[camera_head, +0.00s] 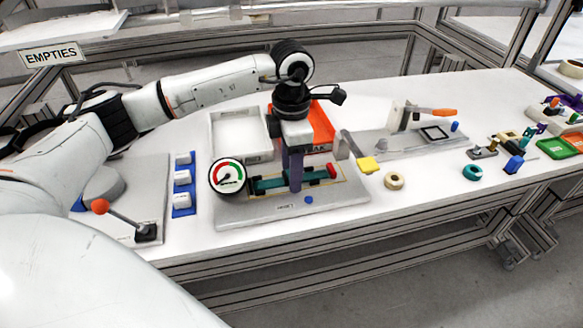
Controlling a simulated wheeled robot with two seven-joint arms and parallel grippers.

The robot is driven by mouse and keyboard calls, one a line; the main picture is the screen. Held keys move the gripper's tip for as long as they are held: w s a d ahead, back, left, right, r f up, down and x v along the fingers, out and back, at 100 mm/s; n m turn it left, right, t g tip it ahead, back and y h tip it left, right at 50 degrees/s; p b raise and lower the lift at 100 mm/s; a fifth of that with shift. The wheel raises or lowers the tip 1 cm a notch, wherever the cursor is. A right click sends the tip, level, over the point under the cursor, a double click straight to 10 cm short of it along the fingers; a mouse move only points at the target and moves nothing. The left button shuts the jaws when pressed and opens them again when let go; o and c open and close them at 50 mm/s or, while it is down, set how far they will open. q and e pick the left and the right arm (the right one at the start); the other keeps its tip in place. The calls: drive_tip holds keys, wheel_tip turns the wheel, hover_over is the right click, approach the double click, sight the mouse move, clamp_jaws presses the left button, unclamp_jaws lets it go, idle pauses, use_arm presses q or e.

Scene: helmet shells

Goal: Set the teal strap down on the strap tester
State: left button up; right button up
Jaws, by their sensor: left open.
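The strap tester (240,212) is a grey base plate with a round red-and-green dial gauge (227,176) at its left end and a red part (332,171) at its right end. The teal strap (268,184) lies lengthwise along the bed of the tester. My left gripper (295,187) points straight down over the middle of the strap, its fingers hiding part of it. The gripper is open. Whether the fingers touch the strap cannot be seen. My right gripper is not in view.
A white tray (232,133) and an orange bin (322,122) stand behind the tester. A lever with an orange knob (100,206) and a blue rack of white pieces (184,190) are left. A tape ring (394,181), a teal ring (472,172) and small parts lie right.

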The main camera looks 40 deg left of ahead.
use_arm(q)
wheel_tip(320, 180, up, 10)
drive_tip(key=shift+r, duration=0.2)
